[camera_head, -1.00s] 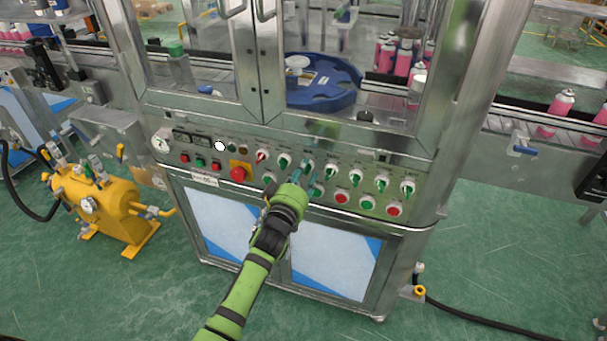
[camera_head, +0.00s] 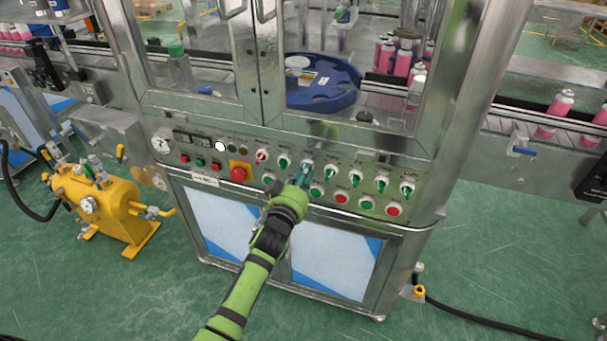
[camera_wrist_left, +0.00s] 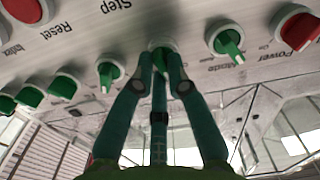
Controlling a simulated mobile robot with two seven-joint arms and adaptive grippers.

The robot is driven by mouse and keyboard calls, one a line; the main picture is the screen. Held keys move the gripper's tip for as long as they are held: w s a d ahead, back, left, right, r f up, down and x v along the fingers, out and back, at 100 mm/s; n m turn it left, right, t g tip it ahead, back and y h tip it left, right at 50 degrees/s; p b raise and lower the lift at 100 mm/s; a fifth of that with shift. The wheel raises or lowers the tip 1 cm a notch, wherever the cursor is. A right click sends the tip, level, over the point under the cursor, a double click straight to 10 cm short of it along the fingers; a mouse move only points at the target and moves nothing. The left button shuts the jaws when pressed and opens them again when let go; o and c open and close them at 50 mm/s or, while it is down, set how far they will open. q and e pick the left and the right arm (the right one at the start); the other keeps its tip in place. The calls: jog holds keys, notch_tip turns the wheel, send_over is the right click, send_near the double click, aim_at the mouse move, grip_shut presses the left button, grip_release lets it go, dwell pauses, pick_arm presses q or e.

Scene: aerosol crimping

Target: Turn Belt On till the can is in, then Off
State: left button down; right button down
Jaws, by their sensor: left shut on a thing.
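My left gripper (camera_head: 302,175) is at the control panel, with its fingers closed around the third selector knob from the left in the upper row. Pink cans with white tops stand on the conveyor at the right (camera_head: 562,103) and inside the machine (camera_head: 404,60). A blue round turntable (camera_head: 325,92) is behind the glass. My right gripper is not in view.
Beside the held knob are a green knob marked Mode (camera_wrist_left: 229,41) and a red Power knob (camera_wrist_left: 298,30). Another green knob (camera_wrist_left: 110,72) is close on the other side. A red emergency-stop button (camera_head: 238,174) and a yellow pump unit (camera_head: 112,210) are to the left.

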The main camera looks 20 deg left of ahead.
pick_arm(q)
jog(key=shift+f+m, duration=0.15)
jog(key=shift+m, duration=4.05)
jog(key=c, duration=1.2)
grip_release()
jog(key=s, duration=1.2)
jog(key=shift+a, duration=0.25)
